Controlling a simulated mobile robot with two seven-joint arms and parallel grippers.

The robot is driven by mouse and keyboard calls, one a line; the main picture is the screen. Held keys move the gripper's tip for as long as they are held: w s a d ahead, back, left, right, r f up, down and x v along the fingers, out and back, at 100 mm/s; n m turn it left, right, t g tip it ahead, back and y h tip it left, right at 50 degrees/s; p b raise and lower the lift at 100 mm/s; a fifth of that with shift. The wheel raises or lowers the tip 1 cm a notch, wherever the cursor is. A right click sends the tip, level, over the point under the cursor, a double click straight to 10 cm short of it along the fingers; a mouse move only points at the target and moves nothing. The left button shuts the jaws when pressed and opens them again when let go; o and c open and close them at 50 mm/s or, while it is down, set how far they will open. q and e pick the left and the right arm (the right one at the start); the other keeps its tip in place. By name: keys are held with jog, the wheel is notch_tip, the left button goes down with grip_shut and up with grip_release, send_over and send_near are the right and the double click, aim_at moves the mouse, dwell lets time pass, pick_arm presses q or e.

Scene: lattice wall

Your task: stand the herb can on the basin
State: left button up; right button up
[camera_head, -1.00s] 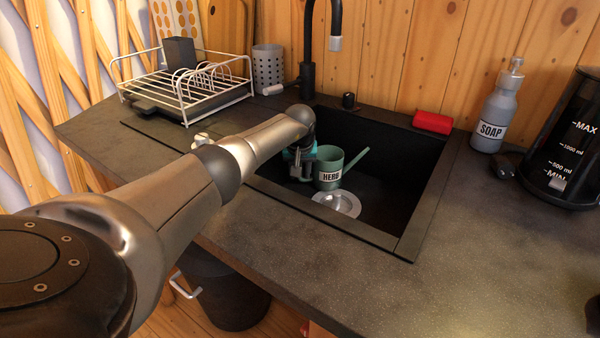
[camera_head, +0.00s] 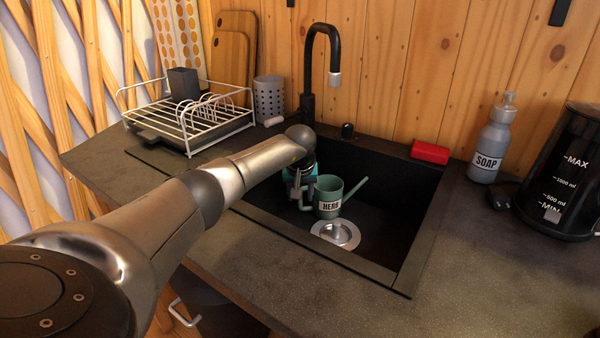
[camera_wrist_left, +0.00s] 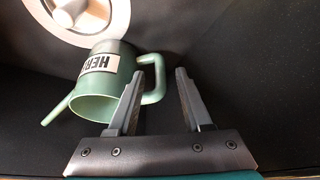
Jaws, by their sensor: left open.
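The herb can (camera_head: 329,197) is a green can with a long spout and a white HERB label. It stands upright inside the black basin (camera_head: 392,185), just behind the drain. Its spout points right in the head view. In the left wrist view the can (camera_wrist_left: 103,88) shows with its handle (camera_wrist_left: 157,88) toward my gripper. My left gripper (camera_head: 304,198) is down in the basin on the can's left side. In the left wrist view its fingers (camera_wrist_left: 161,74) are open, with part of the handle showing between them. Whether they touch it I cannot tell. My right gripper is not in view.
A black faucet (camera_head: 308,75) rises behind the basin. A dish rack (camera_head: 190,125) and a holed cup (camera_head: 269,96) stand left of it. A red sponge (camera_head: 430,152), soap bottle (camera_head: 490,145) and kettle (camera_head: 562,180) stand at right. The front counter (camera_head: 300,285) is clear.

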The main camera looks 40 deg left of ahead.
pick_arm(q)
jog(key=p+v, duration=0.2)
jog(key=v, duration=0.6)
jog(key=shift+p, duration=0.4)
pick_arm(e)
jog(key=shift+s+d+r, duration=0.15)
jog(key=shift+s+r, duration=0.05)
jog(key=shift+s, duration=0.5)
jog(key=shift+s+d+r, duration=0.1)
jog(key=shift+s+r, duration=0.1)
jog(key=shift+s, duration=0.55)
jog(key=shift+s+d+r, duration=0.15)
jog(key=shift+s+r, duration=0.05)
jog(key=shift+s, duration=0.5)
